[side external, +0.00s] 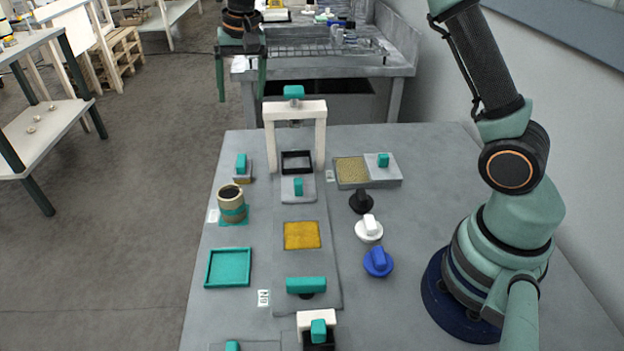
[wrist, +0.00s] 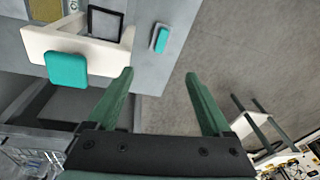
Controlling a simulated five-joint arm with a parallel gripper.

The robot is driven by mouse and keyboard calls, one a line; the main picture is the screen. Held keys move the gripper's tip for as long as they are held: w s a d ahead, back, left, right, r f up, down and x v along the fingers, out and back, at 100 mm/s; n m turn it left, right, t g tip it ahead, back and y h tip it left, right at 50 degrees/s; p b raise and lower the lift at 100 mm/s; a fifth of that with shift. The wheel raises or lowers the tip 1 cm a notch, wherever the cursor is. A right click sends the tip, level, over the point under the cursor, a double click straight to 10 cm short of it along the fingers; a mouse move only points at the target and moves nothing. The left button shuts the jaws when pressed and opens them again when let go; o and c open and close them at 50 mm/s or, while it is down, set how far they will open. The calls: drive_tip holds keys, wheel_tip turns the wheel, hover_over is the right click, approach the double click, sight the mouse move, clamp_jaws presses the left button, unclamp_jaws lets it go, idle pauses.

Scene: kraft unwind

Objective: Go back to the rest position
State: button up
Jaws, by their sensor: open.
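My gripper (wrist: 158,76) is open and empty in the wrist view, with its two green fingers spread wide apart. Nothing is between the fingers except the table edge and grey floor far behind them. There, my green arm rises from the dark blue base at the right and leaves through the top edge.
A white arch (side external: 322,138) with a teal knob (side external: 293,91) stands at the table's (side external: 390,315) back; the knob (wrist: 67,70) also shows in the wrist view. A teal tray (side external: 207,268), a cup (side external: 231,200), and white (side external: 369,229) and blue knobs (side external: 378,262) stand nearer.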

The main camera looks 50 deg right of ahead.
drive_tip(key=s+d+r+n+t, duration=0.1)
drive_tip(key=s+r+n, duration=0.1)
drive_tip(key=s+r, duration=0.35)
drive_tip(key=s+d+r+n+t, duration=0.1)
drive_tip(key=s+r, duration=0.1)
drive_tip(key=s, duration=0.6)
drive_tip(key=s+f+n+t, duration=0.1)
drive_tip(key=s+f+n, duration=0.2)
drive_tip(key=s, duration=0.8)
drive_tip(key=shift+s+d+f+n+t, duration=0.15)
drive_tip(key=shift+d+f+n+t, duration=0.15)
drive_tip(key=shift+d+f, duration=0.15)
drive_tip(key=shift+c, duration=0.3)
